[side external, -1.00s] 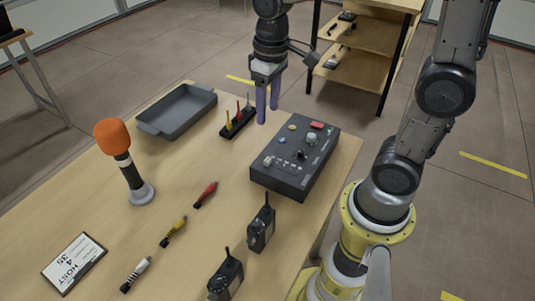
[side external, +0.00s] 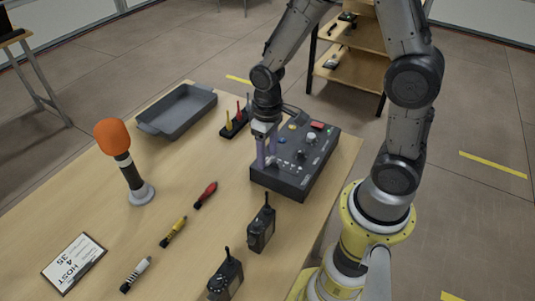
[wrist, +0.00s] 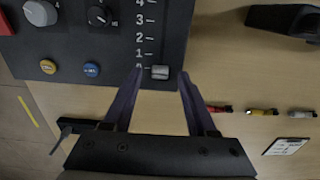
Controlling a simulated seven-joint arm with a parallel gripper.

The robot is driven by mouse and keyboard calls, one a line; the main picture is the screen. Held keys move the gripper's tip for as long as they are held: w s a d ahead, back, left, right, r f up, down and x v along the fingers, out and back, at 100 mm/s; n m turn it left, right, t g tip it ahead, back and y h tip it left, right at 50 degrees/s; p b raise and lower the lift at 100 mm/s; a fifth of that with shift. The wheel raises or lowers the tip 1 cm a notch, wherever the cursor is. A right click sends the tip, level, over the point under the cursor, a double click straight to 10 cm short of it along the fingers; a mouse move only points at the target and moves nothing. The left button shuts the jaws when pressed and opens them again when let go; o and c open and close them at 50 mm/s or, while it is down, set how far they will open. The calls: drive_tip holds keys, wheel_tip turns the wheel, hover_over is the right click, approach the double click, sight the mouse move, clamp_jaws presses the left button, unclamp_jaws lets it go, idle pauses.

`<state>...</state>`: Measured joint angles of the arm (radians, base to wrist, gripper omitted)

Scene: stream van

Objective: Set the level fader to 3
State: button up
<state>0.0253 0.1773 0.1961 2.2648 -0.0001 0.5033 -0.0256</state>
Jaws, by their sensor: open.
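The dark control box (side external: 318,165) sits on the table and fills the upper left of the wrist view (wrist: 60,25). Its level fader has a light grey cap (wrist: 160,72) at the bottom end of a printed number scale (wrist: 139,38), beside the lowest mark; 1, 2, 3 and 4 run upward from there in the wrist view. My gripper (wrist: 160,74) is open, with one purple finger to either side of the cap; I cannot tell whether either touches it. In the side view my gripper (side external: 267,158) is down at the box's left part and hides the fader.
The box also carries a black knob (wrist: 100,16), a yellow button (wrist: 48,66) and a blue button (wrist: 91,69). A grey tray (side external: 180,112), an orange-topped microphone (side external: 128,165), several plugs, and two black radios (side external: 261,226) stand around on the table.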

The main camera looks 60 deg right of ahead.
drive_tip(key=shift+f, duration=0.5)
clamp_jaws()
idle(1.2)
